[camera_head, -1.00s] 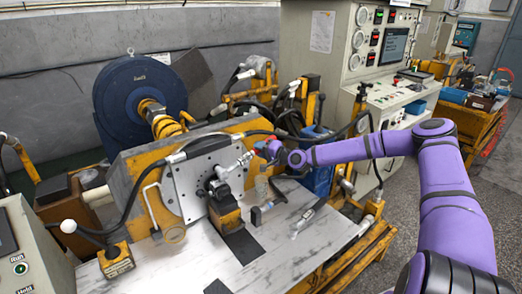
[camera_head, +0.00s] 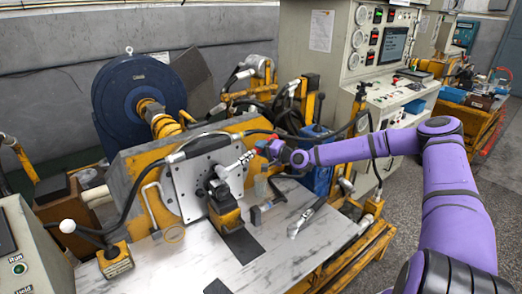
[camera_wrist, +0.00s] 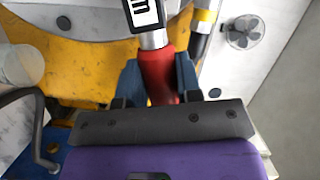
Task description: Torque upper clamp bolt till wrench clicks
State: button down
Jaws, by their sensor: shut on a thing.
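My gripper (camera_head: 270,151) is at the right of the grey mounting plate (camera_head: 185,190) in the head view. In the wrist view my gripper (camera_wrist: 160,88) is shut on the red handle (camera_wrist: 158,72) of the wrench. The wrench's silver shaft (camera_head: 240,163) reaches left from the gripper toward the motor hardware at the plate.
A yellow and black clamp block (camera_head: 225,208) stands below the wrench on the marbled bench top (camera_head: 175,262). Hoses run above the plate.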

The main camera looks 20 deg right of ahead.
jog(key=shift+s+d+f, duration=0.1)
jog(key=shift+s, duration=0.15)
jog(key=shift+s+d+f, duration=0.1)
jog(key=shift+s+d, duration=0.15)
jog(key=shift+s, duration=0.45)
jog(key=shift+s+d+r, duration=0.1)
jog(key=shift+s+d, duration=0.1)
jog(key=shift+s, duration=0.55)
jog(key=shift+s+d+f, duration=0.1)
jog(key=shift+s+d, duration=0.15)
jog(key=shift+s, duration=0.45)
